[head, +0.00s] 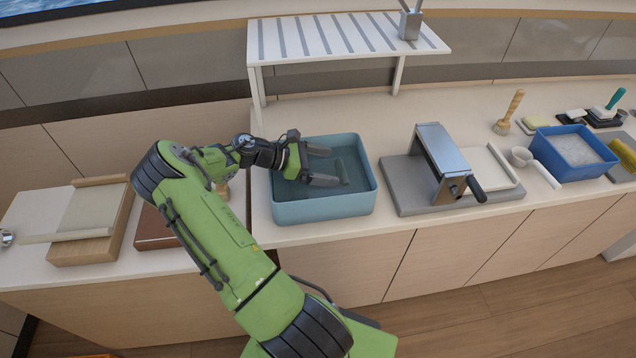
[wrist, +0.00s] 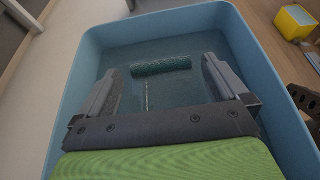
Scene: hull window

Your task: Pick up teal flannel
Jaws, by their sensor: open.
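The teal flannel (wrist: 161,66) looks like a dark green-teal roll lying in the blue basin (wrist: 92,50). In the wrist view it lies crosswise ahead of my gripper (wrist: 160,85), between the lines of its two fingers. My gripper is open and empty, over the inside of the basin. In the head view the basin (head: 325,208) stands on the counter, and my gripper (head: 334,167) reaches into it from the left. The flannel (head: 343,171) shows there as a small dark roll near the fingertips. I cannot tell whether the fingers touch it.
A white slatted rack (head: 345,38) stands behind the basin. A metal roller press (head: 447,160) is to the right on a grey base. Farther right is a dark blue tub (head: 574,153). A wooden tray (head: 92,222) lies at the left.

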